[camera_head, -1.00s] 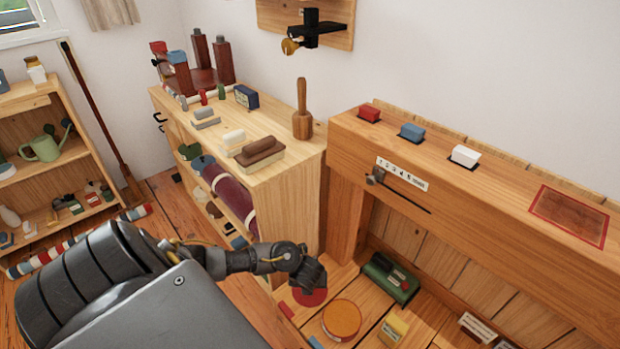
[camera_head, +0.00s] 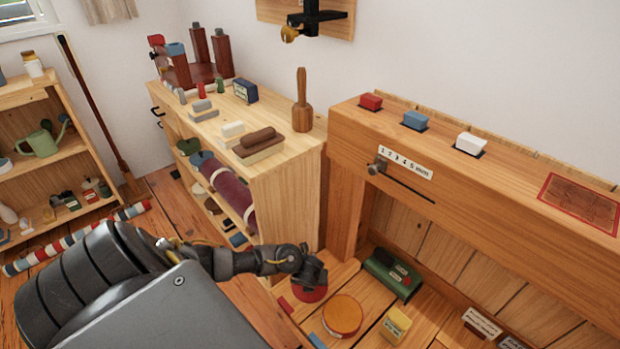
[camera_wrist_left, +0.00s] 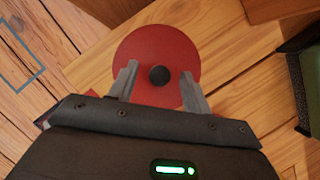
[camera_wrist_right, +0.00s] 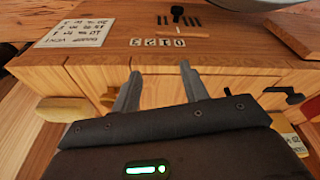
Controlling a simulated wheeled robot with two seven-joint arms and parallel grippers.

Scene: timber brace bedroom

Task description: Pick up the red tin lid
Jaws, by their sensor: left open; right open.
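The red tin lid (camera_head: 311,293) lies on the low wooden surface below the bench. In the left wrist view the lid (camera_wrist_left: 150,48) is a red disc with a dark round knob (camera_wrist_left: 159,75) at its middle. My left gripper (camera_head: 312,277) is above the lid and hides part of it in the head view. Its open fingers (camera_wrist_left: 158,84) stand on either side of the knob, with a gap to it on each side. My right gripper (camera_wrist_right: 158,75) is open and empty, in front of a wooden drawer front; it is not seen in the head view.
An orange-topped round tin (camera_head: 342,316) stands right of the lid, with a yellow box (camera_head: 395,324) and a green box (camera_head: 390,273) beyond. The bench (camera_head: 440,180) overhangs behind. A shelf unit (camera_head: 285,205) stands behind the left arm.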

